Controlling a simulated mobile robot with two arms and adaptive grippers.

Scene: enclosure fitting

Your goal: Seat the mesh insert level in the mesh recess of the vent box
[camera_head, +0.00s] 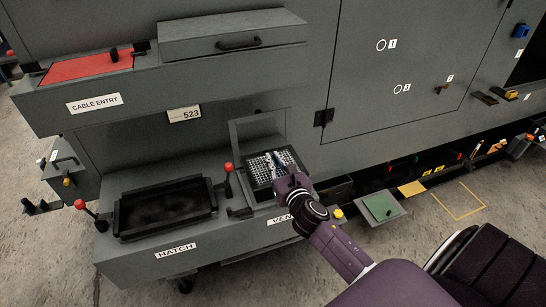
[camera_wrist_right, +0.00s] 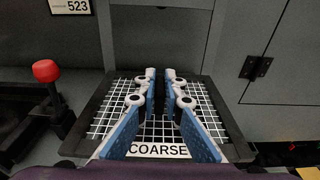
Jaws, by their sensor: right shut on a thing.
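The mesh insert (camera_head: 258,172) is a white grid labelled COARSE, inside a dark square frame, at the vent box (camera_head: 262,226) in the middle of the head view. In the right wrist view the mesh insert (camera_wrist_right: 108,112) lies below the fingers, with its dark border around it. My right gripper (camera_head: 273,160) is shut on the mesh insert from above; in the wrist view its blue fingers (camera_wrist_right: 161,105) stand close together over the grid's middle. The fingers hide part of the grid. I cannot tell whether the insert is flush in the recess. My left gripper is not in view.
A raised clear-looking panel (camera_head: 256,130) stands behind the mesh. A red-knobbed lever (camera_head: 229,168) stands just left of it. The black hatch tray (camera_head: 165,208) is further left. A cabinet wall (camera_head: 370,70) rises behind; a green pad (camera_head: 382,206) lies right.

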